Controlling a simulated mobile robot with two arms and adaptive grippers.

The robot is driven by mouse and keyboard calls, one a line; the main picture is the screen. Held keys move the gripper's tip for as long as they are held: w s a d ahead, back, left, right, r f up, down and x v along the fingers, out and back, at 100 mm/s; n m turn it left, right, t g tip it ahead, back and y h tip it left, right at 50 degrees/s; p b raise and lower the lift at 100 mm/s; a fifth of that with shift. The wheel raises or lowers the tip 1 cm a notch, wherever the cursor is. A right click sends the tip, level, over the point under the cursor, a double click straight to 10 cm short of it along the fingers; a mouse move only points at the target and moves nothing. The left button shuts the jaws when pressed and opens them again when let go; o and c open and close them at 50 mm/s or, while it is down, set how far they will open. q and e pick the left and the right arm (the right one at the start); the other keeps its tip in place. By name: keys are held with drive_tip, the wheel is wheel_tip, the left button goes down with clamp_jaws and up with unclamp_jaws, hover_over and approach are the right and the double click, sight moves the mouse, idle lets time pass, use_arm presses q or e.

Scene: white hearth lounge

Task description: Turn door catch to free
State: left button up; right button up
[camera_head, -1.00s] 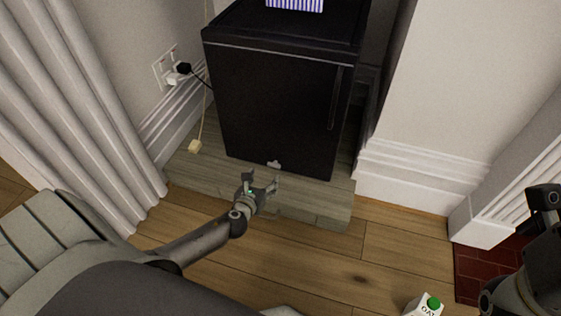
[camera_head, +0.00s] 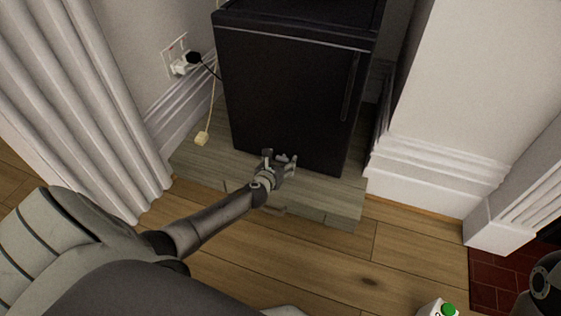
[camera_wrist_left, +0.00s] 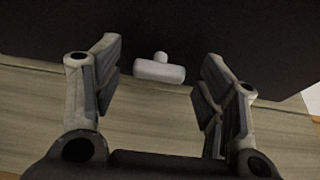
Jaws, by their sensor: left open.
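The door catch (camera_wrist_left: 159,69) is a small pale T-shaped piece at the bottom edge of the black fridge door (camera_head: 288,95). In the left wrist view its bar lies crosswise, with a small round knob above it. My left gripper (camera_head: 280,157) is open at the foot of the door. In the left wrist view the open fingers of my left gripper (camera_wrist_left: 160,78) stand on either side of the catch, with a gap on both sides and nothing held. In the head view the gripper largely hides the catch. My right gripper is out of view; only part of my right arm shows at the lower right edge.
The fridge stands on a low greenish wooden plinth (camera_head: 330,202). A socket with plugs (camera_head: 183,63) and a hanging cord are at the left, beside a white curtain (camera_head: 75,90). A carton with a green cap (camera_head: 447,309) is at the bottom right. The wooden floor (camera_head: 330,255) ahead is clear.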

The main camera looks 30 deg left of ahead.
use_arm(q)
drive_tip(key=c, duration=1)
